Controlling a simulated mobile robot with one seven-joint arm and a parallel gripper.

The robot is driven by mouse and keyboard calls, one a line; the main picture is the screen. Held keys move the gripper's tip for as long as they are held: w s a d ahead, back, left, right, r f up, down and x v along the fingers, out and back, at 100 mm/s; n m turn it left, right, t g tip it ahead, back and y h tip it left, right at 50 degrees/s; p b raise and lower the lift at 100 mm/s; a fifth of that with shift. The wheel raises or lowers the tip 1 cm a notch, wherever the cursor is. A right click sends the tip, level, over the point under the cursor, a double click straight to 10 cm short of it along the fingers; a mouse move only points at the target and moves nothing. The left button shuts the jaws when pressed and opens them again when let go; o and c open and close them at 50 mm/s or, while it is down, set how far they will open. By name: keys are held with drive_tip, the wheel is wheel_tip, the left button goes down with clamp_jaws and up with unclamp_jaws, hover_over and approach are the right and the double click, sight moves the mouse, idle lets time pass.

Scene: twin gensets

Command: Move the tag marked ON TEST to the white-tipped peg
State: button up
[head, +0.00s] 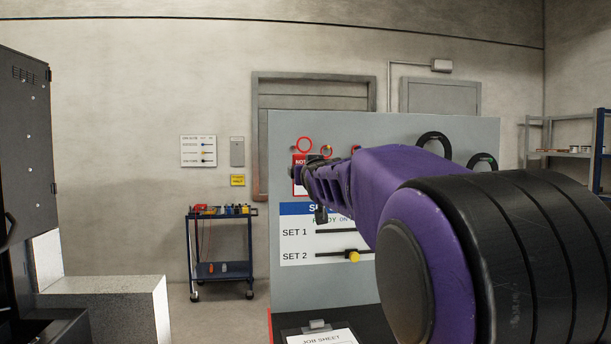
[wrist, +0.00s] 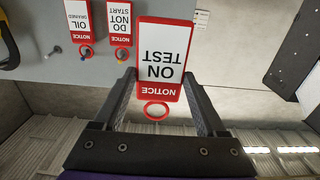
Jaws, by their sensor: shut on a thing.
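The ON TEST tag (wrist: 161,62) is a white card with a red frame and a red ring. In the wrist view it is upside down between the two fingers of my gripper (wrist: 160,80), which is shut on it. Its ring (wrist: 157,111) looks empty, with no peg through it. In the head view my gripper (head: 310,178) is at the left part of the grey board, and a red-framed tag (head: 298,163) beside it appears to be the held one.
The OIL DRAINED tag (wrist: 77,22) and the DO NOT START tag (wrist: 119,24) hang beside the held tag. The grey board (head: 400,128) also carries black rings (head: 434,143) and a SET 1 / SET 2 panel (head: 296,246). My arm hides much of it. A tool trolley (head: 222,240) stands behind.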

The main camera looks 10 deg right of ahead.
drive_tip(key=s+p, duration=0.1)
drive_tip(key=s, duration=0.5)
drive_tip(key=shift+s, duration=0.4)
idle(0.5)
drive_tip(key=shift+f, duration=0.1)
drive_tip(key=w+f+h+p, duration=0.1)
drive_tip(key=w+f+p, duration=0.2)
drive_tip(key=f, duration=1.2)
drive_tip(key=s+f, duration=0.3)
drive_tip(key=f, duration=0.5)
drive_tip(key=s+f+y+p, duration=0.1)
drive_tip(key=s+f, duration=0.2)
drive_tip(key=f, duration=0.6)
drive_tip(key=shift+d, duration=0.25)
drive_tip(key=shift+r, duration=0.1)
